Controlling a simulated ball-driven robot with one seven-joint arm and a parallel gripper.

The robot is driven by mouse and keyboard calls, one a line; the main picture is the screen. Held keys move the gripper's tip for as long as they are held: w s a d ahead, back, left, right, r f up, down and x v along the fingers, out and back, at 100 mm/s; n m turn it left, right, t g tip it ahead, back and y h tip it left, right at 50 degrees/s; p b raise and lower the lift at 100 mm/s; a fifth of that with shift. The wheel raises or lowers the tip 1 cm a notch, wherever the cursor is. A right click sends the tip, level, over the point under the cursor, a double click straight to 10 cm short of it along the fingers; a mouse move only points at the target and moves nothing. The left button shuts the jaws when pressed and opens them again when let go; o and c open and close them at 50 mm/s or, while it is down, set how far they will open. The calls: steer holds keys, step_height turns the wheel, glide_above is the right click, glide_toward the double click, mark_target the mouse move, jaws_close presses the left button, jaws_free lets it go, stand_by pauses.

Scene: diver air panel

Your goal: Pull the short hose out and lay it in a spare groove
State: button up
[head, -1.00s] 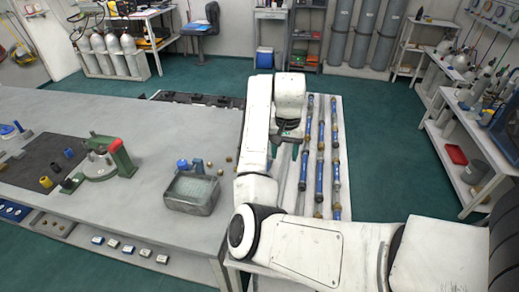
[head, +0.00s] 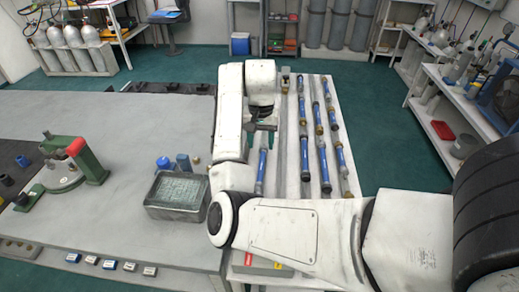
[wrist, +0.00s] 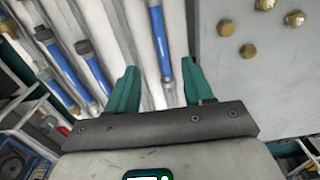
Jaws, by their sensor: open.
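Several blue hoses with dark or brass ends lie in a white grooved rack. One blue hose (head: 262,170) lies in the leftmost part of the rack, just in front of my gripper (head: 264,140). In the wrist view a blue hose (wrist: 160,40) runs between my gripper's green fingers (wrist: 160,92), nearer the right one, with its dark end near the fingertips. My gripper is open and empty above the rack. Bare grooves (head: 283,140) show right of that hose. Other hoses (head: 304,120) fill grooves further right. I cannot tell for sure which hose is the short one.
A grey table (head: 110,120) adjoins the rack on the left. It bears a metal tray (head: 178,210), blue fittings (head: 183,162) and a green clamp (head: 85,165). Brass fittings (wrist: 248,50) lie beside the rack in the wrist view. A shelf (head: 460,110) stands at right beyond open floor.

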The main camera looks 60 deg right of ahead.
mark_target(261, 169)
step_height(261, 169, down, 12)
steer(key=shift+b, duration=0.85)
steer(key=shift+c, duration=0.2)
jaws_close()
